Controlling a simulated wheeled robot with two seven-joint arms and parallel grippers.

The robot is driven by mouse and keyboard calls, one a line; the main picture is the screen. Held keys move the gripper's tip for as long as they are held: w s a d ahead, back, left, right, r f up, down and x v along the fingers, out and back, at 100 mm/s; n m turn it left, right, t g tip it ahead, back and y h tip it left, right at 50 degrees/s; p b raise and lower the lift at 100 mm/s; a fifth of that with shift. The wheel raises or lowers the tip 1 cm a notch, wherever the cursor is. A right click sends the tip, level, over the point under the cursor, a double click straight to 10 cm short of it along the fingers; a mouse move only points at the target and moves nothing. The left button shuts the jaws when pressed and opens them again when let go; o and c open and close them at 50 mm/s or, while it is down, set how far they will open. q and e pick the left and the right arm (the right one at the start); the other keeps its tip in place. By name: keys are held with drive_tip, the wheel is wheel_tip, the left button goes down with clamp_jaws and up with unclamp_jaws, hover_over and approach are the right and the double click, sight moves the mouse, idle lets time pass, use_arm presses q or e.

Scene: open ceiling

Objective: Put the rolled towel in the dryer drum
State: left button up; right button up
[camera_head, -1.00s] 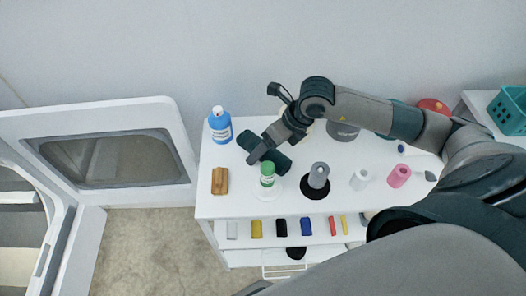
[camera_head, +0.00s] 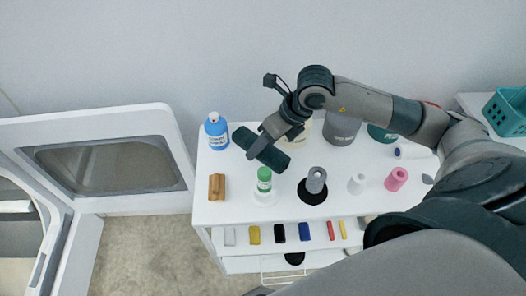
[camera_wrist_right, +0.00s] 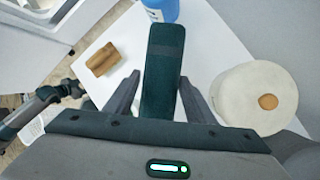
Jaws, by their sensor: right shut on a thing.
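The rolled towel (camera_head: 242,137) is dark green and is held by my right gripper (camera_head: 257,147) above the white table, near the blue bottle. In the right wrist view the towel (camera_wrist_right: 162,70) stands between the two fingers of the right gripper (camera_wrist_right: 163,100). The dryer (camera_head: 30,235) is at the left with its white windowed door (camera_head: 110,165) swung open. Only a strip of its opening shows, so most of the drum is hidden.
On the white table (camera_head: 225,205) stand a blue bottle (camera_head: 217,130), a wooden brush (camera_head: 216,187), a green-capped bottle (camera_head: 264,180), a grey bottle (camera_head: 316,180) and a pink roll (camera_head: 396,179). A teal basket (camera_head: 507,112) is at the right. The lower shelf holds several small items.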

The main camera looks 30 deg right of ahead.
wheel_tip(320, 180, up, 14)
drive_tip(key=shift+b, duration=0.3)
idle(0.6)
drive_tip(key=a+n+g+h, duration=0.1)
drive_tip(key=n+g+h, duration=0.1)
drive_tip(key=n, duration=0.9)
drive_tip(key=w+a+n+g+h, duration=0.1)
drive_tip(key=a+n+g+h, duration=0.1)
drive_tip(key=n, duration=0.9)
drive_tip(key=a+f+n+g+h, duration=0.1)
drive_tip(key=n+g+h, duration=0.2)
drive_tip(key=n, duration=0.8)
drive_tip(key=shift+w+a+g, duration=0.3)
drive_tip(key=shift+w+a, duration=0.05)
drive_tip(key=shift+w, duration=0.05)
